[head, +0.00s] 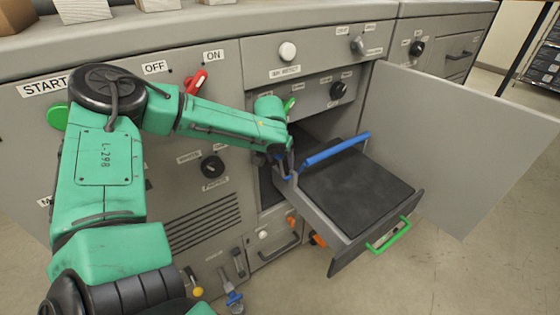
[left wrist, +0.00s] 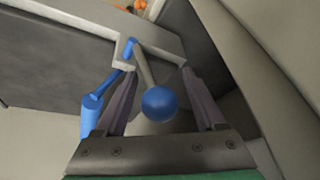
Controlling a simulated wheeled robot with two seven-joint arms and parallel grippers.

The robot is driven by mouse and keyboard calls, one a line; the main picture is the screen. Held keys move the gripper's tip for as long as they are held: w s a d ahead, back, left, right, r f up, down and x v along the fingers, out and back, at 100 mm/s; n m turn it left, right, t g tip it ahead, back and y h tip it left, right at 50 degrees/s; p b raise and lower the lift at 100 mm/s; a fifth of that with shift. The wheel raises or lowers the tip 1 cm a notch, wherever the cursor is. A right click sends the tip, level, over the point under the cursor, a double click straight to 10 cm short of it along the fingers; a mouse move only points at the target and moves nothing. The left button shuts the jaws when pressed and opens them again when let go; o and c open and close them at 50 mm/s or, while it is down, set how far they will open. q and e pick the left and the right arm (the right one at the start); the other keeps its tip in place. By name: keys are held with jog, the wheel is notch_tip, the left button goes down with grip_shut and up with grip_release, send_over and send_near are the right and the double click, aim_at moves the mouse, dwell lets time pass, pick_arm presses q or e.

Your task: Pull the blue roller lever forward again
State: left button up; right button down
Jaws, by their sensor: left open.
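The blue roller lever shows in the left wrist view as a blue ball knob (left wrist: 159,104) on a pale rod. The knob sits between the two fingers of my left gripper (left wrist: 162,92), with visible gaps on both sides. In the head view my left gripper (head: 280,160) is at the left rear edge of the pulled-out tray, in the open cabinet bay. Only a small bit of blue shows beside it there, and the lever is mostly hidden. My left gripper is open. My right gripper is not in view.
A blue bar (head: 337,150) crosses the dark tray (head: 358,190), which has a green handle (head: 388,235) in front. An open grey door (head: 465,135) stands to the right. A red switch (head: 196,82) and black knob (head: 212,167) are on the panel. Floor at lower right is clear.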

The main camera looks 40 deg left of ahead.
pick_arm(q)
grip_shut()
dwell(1.3)
